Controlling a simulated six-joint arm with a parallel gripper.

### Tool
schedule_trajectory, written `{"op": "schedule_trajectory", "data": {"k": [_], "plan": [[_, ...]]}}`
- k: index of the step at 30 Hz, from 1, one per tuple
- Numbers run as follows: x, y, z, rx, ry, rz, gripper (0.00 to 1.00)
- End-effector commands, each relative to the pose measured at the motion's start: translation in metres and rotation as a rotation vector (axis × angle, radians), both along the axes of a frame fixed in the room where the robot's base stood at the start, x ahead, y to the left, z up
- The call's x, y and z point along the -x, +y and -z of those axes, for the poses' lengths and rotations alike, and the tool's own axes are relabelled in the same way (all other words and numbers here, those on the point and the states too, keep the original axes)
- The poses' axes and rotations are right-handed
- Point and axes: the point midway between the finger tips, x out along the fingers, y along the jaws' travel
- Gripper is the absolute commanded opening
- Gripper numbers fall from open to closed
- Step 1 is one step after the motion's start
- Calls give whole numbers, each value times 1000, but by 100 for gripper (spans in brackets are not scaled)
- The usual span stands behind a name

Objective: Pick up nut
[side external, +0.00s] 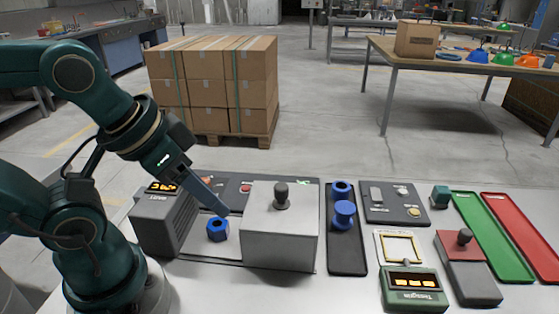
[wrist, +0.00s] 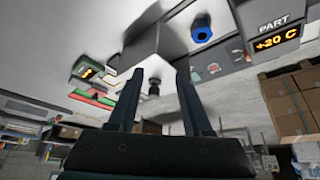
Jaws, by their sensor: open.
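A blue hexagonal nut (side external: 217,230) with a dark hole sits on the bench plate, between a dark grey box with an orange display and a large grey block. It also shows near the top of the wrist view (wrist: 201,28), beyond my right-hand finger and apart from it. My gripper (side external: 222,208) points down and right, with its finger ends close to the nut in the side view; the exact gap is hard to judge. In the wrist view my gripper (wrist: 160,72) has its two fingers spread with nothing between them.
The grey block (side external: 280,235) with a dark knob stands right of the nut. The display box (side external: 164,222) stands left of it. A black tray (side external: 346,261) holds blue parts. Green (side external: 492,236) and red (side external: 528,229) trays lie far right.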

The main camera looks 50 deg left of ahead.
Motion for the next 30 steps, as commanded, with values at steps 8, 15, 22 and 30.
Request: {"op": "schedule_trajectory", "data": {"k": [8,15,22,30], "plan": [[0,0,0,0,0,0,85],[0,0,0,0,0,0,85],[-1,0,-17,0,-6,0,85],[-6,8,-52,-5,53,-33,85]]}}
